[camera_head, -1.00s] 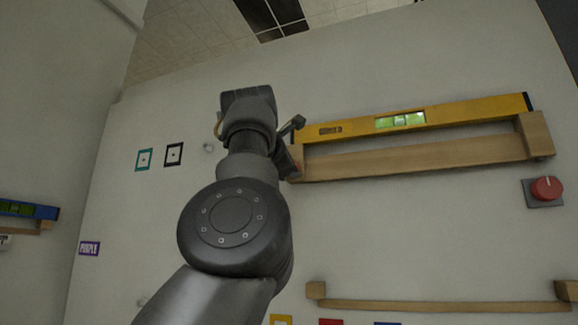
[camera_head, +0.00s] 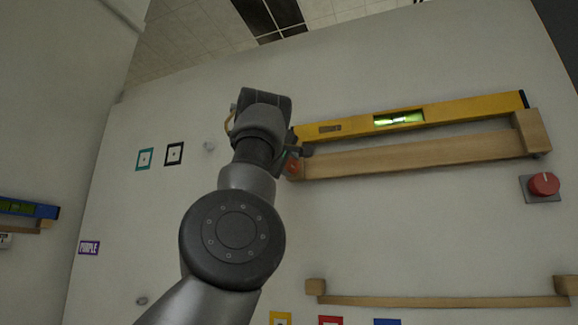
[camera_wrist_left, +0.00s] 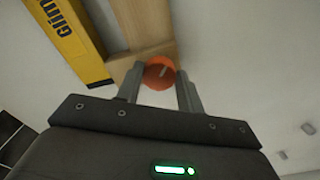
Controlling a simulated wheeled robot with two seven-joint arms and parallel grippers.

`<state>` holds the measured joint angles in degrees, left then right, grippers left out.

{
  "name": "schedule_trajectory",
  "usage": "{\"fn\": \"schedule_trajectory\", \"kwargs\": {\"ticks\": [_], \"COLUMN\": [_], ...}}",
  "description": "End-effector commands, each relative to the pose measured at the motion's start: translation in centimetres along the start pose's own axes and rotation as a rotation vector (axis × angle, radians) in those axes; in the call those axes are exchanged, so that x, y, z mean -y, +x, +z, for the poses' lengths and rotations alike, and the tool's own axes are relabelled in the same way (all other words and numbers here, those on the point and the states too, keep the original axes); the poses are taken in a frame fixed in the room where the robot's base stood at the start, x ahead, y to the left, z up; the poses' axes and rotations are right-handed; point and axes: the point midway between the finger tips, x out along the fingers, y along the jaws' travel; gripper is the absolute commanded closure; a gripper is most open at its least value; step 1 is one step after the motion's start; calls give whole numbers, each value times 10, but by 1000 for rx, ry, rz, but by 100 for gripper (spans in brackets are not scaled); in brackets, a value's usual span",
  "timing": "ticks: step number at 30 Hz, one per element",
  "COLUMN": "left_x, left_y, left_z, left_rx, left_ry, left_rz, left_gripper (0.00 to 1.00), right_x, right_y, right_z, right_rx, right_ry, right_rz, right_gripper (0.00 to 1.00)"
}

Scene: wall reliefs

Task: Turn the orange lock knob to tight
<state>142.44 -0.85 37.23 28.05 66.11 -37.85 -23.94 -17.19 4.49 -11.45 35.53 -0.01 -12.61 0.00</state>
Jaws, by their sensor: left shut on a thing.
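The orange lock knob (camera_wrist_left: 159,73) shows in the left wrist view at the end of the wooden rail, with a pale mark on its face. My left gripper (camera_wrist_left: 160,88) has one finger on each side of the knob and is shut on it. In the head view my left gripper (camera_head: 298,153) is at the left end of the rail, and only a small orange patch of the knob (camera_head: 293,166) shows beside it. Which way the knob's mark counts as tight cannot be told. My right gripper is not in view.
A yellow spirit level (camera_head: 455,110) rests along the wooden rail (camera_head: 420,155). A red knob (camera_head: 543,184) on a grey plate is at the right. A lower wooden rail (camera_head: 440,301) and a blue level (camera_head: 28,208) are also on the walls. The wall between the rails is clear.

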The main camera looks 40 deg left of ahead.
Motion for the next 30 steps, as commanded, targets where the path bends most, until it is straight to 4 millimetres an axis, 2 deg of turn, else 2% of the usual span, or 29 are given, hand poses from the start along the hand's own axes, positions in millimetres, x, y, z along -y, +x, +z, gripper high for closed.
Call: {"fn": "schedule_trajectory", "kwargs": {"ticks": [18, 30], "left_x": [5, 5], "left_y": [0, 1], "left_z": [0, -1], "left_rx": [0, 2], "left_ry": [573, 821], "left_rz": [-3, -2], "left_gripper": [85, 85], "right_x": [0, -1], "right_y": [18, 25], "right_z": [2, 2], "right_rx": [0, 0], "right_ry": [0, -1], "right_rz": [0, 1], "right_gripper": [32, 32]}}
